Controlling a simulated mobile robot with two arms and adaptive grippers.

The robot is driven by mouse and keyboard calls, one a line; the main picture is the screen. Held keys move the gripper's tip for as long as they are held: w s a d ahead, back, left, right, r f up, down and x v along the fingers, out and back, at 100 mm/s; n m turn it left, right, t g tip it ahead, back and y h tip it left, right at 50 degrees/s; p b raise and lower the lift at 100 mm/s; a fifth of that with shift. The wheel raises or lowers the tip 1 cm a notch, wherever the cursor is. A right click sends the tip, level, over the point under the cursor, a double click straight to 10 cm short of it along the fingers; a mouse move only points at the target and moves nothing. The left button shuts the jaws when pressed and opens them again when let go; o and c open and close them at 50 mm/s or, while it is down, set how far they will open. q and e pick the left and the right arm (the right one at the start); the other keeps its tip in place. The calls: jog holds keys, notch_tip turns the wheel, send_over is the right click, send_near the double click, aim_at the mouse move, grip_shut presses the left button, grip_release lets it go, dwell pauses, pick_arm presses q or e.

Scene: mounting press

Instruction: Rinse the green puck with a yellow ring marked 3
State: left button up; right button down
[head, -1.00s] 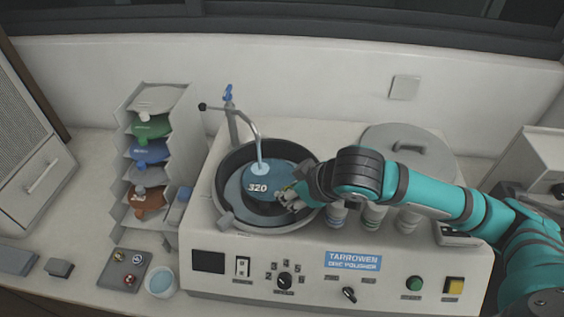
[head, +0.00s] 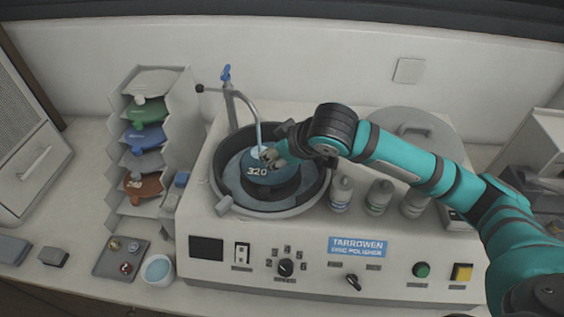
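My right gripper (head: 270,158) is over the polisher's bowl (head: 226,196), beside the lower end of the tap spout (head: 259,135). Its fingers are small and partly hidden by its own wrist, so I cannot tell whether they are open or shut. The green puck with a yellow ring is not clearly visible. A second ago a small green and yellow patch showed at the fingertips. A blue disc marked 320 (head: 256,172) lies in the bowl below the gripper. A pale blue patch shows under the spout. My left gripper is not in view.
A small tray (head: 104,268) with a few little pucks and a cup of blue liquid (head: 158,269) stand front left. A rack of coloured discs (head: 187,130) stands left of the bowl. Several bottles (head: 341,195) and a round lid (head: 400,128) are to the right.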

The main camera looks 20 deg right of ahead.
jog(key=shift+w+a+f, duration=0.1)
jog(key=shift+w+a, duration=0.05)
jog(key=shift+w, duration=0.35)
jog(key=w, duration=0.3)
jog(key=shift+a+f+p, duration=0.3)
jog(key=shift+a+f, duration=0.05)
jog(key=shift+w+a+f, duration=0.1)
jog(key=shift+w+f, duration=0.05)
jog(key=shift+w, duration=0.35)
jog(key=shift+w+f, duration=0.1)
jog(key=shift+w, duration=0.2)
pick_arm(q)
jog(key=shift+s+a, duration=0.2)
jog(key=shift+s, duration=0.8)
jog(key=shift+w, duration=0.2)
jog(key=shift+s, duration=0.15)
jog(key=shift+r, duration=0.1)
